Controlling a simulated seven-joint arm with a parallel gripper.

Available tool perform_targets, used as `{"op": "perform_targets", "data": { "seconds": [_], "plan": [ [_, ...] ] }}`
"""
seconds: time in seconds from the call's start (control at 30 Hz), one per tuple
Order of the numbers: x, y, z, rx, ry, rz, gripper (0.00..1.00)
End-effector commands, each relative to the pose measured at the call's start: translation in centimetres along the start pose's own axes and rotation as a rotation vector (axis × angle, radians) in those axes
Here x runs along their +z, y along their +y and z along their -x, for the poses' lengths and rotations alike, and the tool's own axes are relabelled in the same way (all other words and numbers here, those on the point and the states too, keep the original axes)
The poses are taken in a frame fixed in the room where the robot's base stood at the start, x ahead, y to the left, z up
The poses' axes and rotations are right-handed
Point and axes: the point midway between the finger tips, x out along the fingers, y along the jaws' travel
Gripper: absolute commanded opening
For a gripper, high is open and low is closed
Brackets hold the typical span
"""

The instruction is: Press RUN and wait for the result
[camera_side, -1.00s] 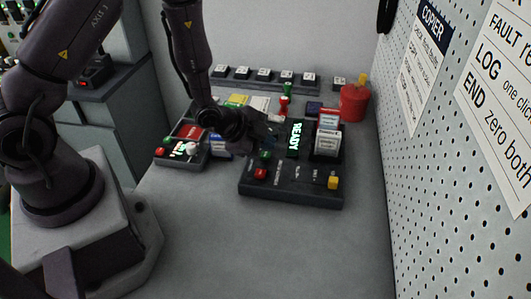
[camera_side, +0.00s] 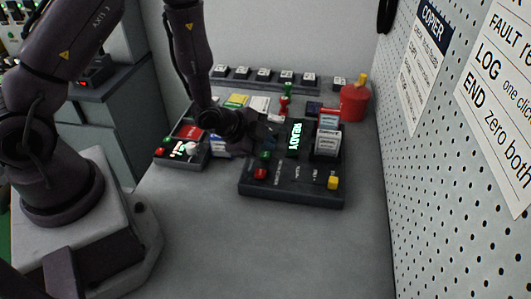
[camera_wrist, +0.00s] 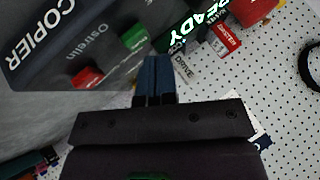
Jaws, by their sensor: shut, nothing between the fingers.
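The dark copier box (camera_side: 290,187) stands on the bench, and its screen (camera_side: 295,137) reads READY in green. A green button (camera_side: 265,155) and a red button (camera_side: 260,174) sit on its left side, and a yellow button (camera_side: 333,182) at its right front. I cannot read which button is labelled RUN. My gripper (camera_side: 270,140) is over the copier's back left, near the green button. In the wrist view my gripper (camera_wrist: 156,62) is shut and empty, its tips beside the green button (camera_wrist: 134,38), right of the red button (camera_wrist: 87,78). I cannot tell whether it touches anything.
White-labelled cartridges (camera_side: 327,143) stand upright in the copier's right side. A smaller device (camera_side: 182,150) with a lit screen is at left. A red canister (camera_side: 354,103) stands behind. A pegboard wall (camera_side: 450,160) borders the right. The front bench is clear.

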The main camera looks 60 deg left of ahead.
Motion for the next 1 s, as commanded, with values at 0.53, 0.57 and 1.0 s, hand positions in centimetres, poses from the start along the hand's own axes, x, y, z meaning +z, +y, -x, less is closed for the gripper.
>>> {"op": "perform_targets", "data": {
  "seconds": [0.53,0.57,1.0],
  "plan": [
    [0.3,0.29,-0.42,0.0,0.0,0.0,0.0],
    [0.31,0.31,-0.43,0.0,0.0,0.0,0.0],
    [0.58,0.57,-0.8,0.0,-0.001,0.0,0.0]
  ]
}}
